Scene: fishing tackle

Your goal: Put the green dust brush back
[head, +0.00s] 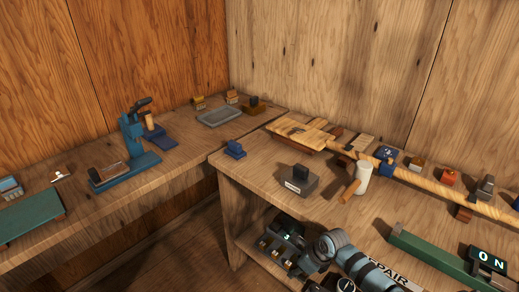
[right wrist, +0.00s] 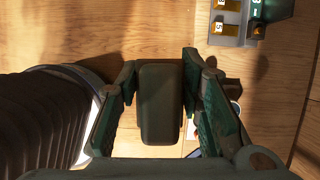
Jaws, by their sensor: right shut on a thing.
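My right gripper (head: 308,262) reaches down beside the bench's front at the lower centre of the head view. In the right wrist view its green-padded fingers (right wrist: 160,90) are shut on a dark, rounded block (right wrist: 160,110), which looks very dark green and appears to be the handle of the green dust brush. Its bristles are not visible, and in the head view I cannot make the brush out clearly. My left gripper is not in view.
A grey rack with numbered orange slots (right wrist: 228,22) lies close to the right gripper, also in the head view (head: 281,240). A dark ribbed cylinder (right wrist: 40,120) is at the wrist view's left. The bench top (head: 240,175) holds a black-topped block (head: 299,180) and a long rod (head: 430,182).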

